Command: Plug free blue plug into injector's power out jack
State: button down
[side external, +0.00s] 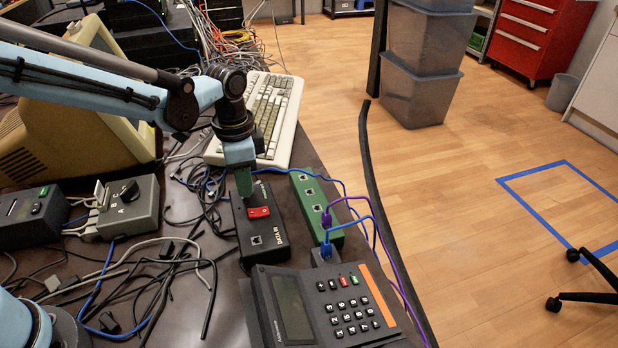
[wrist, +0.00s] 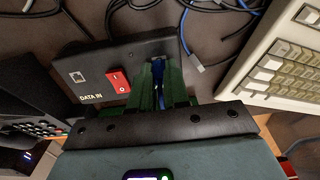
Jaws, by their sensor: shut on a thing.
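The injector (side external: 258,236) is a black box with a red rocker switch (side external: 259,211), a jack and a DATA IN label. It also shows in the wrist view (wrist: 128,52), left of and behind the fingers. My gripper (side external: 243,186) points down at the injector's far end, close behind the red switch. In the wrist view my green fingers (wrist: 163,88) are shut on the blue plug (wrist: 158,72), at the injector's right end. The power out jack is hidden by the fingers. I cannot tell whether the plug is in it.
A green port strip (side external: 312,205) with a purple plug (side external: 326,219) stands right of the injector. The keyboard (side external: 268,112) lies behind. Loose cables (side external: 165,270) cover the left.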

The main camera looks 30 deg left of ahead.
jog(key=shift+f, duration=0.1)
jog(key=c, duration=1)
grip_release()
jog(key=shift+c, duration=0.2)
notch_tip(320, 180, up, 12)
jog(key=s+a+f+n+t, duration=0.3)
jog(key=s+a+n+t, duration=0.4)
jog(key=s, duration=0.5)
jog(key=shift+s+a+n, duration=0.15)
jog(key=shift+a+n, duration=0.85)
